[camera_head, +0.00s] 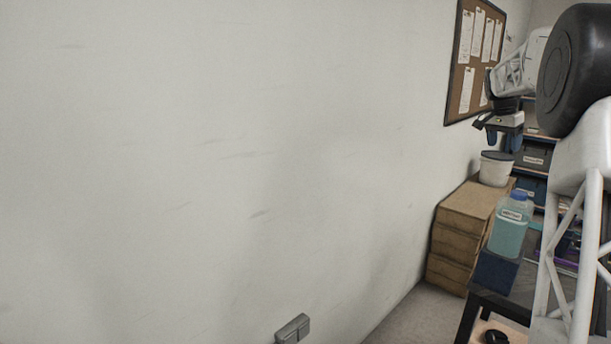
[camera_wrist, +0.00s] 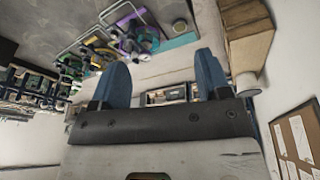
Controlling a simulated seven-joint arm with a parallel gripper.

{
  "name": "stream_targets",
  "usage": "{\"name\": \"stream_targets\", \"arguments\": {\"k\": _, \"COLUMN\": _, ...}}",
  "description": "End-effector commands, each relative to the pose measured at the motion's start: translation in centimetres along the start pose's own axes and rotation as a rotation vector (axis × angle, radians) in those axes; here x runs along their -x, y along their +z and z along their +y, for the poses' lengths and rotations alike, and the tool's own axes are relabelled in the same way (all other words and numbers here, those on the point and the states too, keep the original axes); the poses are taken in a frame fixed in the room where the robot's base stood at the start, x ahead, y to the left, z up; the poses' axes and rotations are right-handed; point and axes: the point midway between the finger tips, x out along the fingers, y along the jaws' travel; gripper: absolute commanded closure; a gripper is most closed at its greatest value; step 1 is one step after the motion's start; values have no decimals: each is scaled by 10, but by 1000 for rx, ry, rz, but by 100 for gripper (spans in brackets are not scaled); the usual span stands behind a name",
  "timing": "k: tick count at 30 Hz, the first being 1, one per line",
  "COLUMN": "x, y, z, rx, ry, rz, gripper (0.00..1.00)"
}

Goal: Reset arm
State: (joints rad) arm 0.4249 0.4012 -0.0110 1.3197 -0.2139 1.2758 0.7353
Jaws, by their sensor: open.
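My arm shows at the right edge of the head view, raised, with white lattice links and a black joint. My gripper (camera_head: 502,138) is at its end, in front of the wall, above the white bucket and the boxes. In the wrist view my gripper (camera_wrist: 160,82) shows two blue fingers spread well apart. Nothing is between the fingers, so it is open and empty.
Stacked cardboard boxes (camera_head: 459,240) stand by the wall with a white bucket (camera_head: 495,172) on top. A corkboard (camera_head: 463,88) hangs on the wall. The left is bare wall.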

Motion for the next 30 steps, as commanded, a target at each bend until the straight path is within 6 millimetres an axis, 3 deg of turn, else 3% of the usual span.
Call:
{"name": "stream_targets", "arguments": {"k": 15, "x": 52, "y": 138, "z": 24, "rx": 216, "ry": -64, "rz": -8, "gripper": 30}}
{"name": "stream_targets", "arguments": {"k": 30, "x": 74, "y": 272, "z": 68, "rx": 423, "ry": -122, "rz": -11, "gripper": 30}}
